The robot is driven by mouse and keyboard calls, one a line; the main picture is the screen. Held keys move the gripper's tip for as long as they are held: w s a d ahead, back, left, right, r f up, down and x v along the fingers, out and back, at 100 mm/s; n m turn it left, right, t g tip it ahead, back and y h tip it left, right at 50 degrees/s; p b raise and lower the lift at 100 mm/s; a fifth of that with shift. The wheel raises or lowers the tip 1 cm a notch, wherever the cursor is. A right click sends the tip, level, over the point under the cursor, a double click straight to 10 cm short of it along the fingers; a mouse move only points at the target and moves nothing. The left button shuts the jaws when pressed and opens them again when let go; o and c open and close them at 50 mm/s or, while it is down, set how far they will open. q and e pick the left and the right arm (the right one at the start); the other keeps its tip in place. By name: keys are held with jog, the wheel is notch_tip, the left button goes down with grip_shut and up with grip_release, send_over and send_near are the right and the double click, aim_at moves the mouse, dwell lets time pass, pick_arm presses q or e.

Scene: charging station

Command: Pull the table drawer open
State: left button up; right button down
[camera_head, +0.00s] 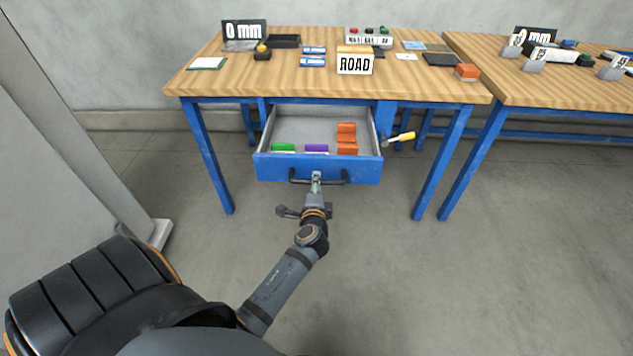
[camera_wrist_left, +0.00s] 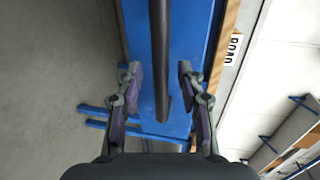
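The table drawer (camera_head: 364,170) has a blue front and a grey inside, and it stands pulled out from under the wooden-topped table (camera_head: 225,80). Its dark bar handle (camera_head: 298,181) is on the front. My left gripper (camera_head: 316,180) is at the middle of the handle. In the left wrist view the handle bar (camera_wrist_left: 158,50) runs between the two fingers of my left gripper (camera_wrist_left: 160,88), with a visible gap on each side. The fingers are open around the bar and do not appear to touch it. My right gripper is not in view.
The drawer holds a green item (camera_head: 284,148), a purple item (camera_head: 316,148) and orange items (camera_head: 347,135). A yellow-handled tool (camera_head: 404,137) sticks out right of the drawer. A second table (camera_head: 500,85) stands at the right. The floor before the drawer is clear.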

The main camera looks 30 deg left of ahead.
pick_arm(q)
jog(key=v, duration=0.5)
jog(key=shift+s+d, duration=0.1)
jog(key=shift+s, duration=0.1)
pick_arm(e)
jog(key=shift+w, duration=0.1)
